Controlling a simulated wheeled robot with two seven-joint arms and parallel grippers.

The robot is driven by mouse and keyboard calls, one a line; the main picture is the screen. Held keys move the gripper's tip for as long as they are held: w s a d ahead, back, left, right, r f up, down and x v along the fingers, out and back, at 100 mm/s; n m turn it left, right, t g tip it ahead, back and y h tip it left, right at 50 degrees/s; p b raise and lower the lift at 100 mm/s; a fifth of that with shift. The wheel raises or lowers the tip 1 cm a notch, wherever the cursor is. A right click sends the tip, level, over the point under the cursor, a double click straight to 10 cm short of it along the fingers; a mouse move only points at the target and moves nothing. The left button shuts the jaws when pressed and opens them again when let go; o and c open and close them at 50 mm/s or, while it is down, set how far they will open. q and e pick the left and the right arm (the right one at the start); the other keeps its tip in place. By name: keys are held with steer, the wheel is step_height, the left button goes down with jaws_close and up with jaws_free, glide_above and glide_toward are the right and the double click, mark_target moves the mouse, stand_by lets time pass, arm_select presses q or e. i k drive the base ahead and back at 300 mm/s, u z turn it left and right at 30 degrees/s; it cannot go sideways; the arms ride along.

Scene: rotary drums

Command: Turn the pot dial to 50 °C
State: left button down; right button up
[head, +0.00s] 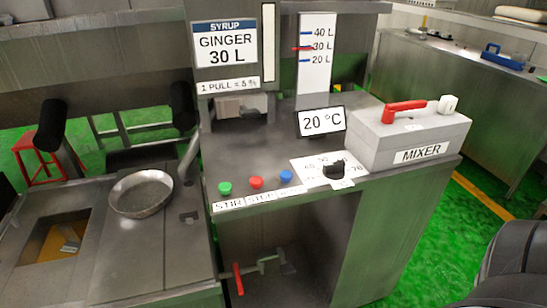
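The pot dial (334,169) is a small black knob on a white scale plate (306,176) on the steel counter, in front of the temperature display. Numbers are printed around the knob; they are small and partly covered by it, and I cannot tell exactly where it points. The display (321,122) reads 20 °C. Neither gripper can be made out in the head view, and nothing is seen touching the dial.
Green (225,188), red (256,182) and blue (286,176) buttons sit left of the dial. A grey MIXER box (408,138) with a red handle stands close on its right. A metal bowl (141,192) is at left. A red-handled valve (238,279) is below the counter.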

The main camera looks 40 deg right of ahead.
mark_target(335, 170)
steer(key=u, duration=0.5)
steer(key=k, duration=0.9)
steer(key=z, duration=1.2)
steer(key=i, duration=0.35)
